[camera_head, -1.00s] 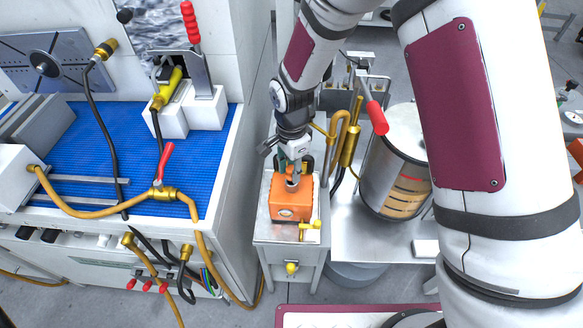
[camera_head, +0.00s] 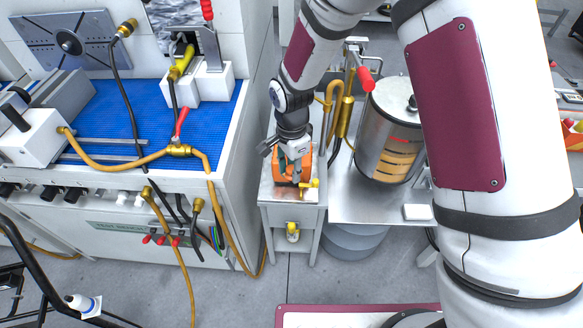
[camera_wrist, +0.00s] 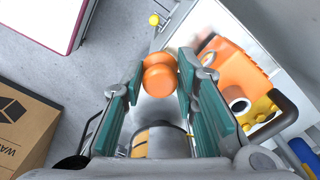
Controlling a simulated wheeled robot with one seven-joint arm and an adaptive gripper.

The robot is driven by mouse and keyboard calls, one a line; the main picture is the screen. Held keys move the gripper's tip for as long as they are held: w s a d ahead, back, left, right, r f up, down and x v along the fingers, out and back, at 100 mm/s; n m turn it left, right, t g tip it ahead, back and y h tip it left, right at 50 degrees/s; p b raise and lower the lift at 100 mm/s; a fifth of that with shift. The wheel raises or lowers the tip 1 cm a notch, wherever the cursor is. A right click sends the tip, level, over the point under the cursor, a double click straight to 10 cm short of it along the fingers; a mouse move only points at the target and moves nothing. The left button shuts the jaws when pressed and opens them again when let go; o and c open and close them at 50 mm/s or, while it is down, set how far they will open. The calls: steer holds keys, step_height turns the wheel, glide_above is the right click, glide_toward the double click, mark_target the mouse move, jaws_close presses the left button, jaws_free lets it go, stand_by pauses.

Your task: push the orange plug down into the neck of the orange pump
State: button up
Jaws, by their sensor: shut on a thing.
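The orange plug (camera_wrist: 160,76) is a rounded two-part piece between the teal finger pads of my gripper (camera_wrist: 160,86) in the wrist view. My gripper is shut on it. The orange pump (camera_wrist: 228,68) is to the right of the held plug there, with its dark round opening (camera_wrist: 239,104) facing the camera. The plug is apart from this opening in the picture. In the head view, my gripper (camera_head: 298,172) hangs low in front of the pump (camera_head: 279,168) and hides much of it. The plug cannot be made out there.
The pump stands on a small metal stand (camera_head: 268,190) with a yellow valve (camera_head: 310,184) at its front. A steel tank (camera_head: 390,130) stands to the right. A blue-matted bench (camera_head: 118,112) with hoses is to the left. A cardboard box (camera_wrist: 22,118) shows in the wrist view.

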steer(key=shift+s, duration=0.35)
steer(key=shift+w, duration=0.15)
steer(key=w+d+r+n, duration=0.2)
steer(key=d+r+n, duration=0.3)
steer(key=d+r, duration=0.3)
steer(key=w+d+r+n, duration=0.2)
steer(key=d+r+n, duration=0.4)
steer(key=d, duration=0.6)
steer(key=shift+w+r, duration=0.3)
steer(key=shift+r, duration=0.6)
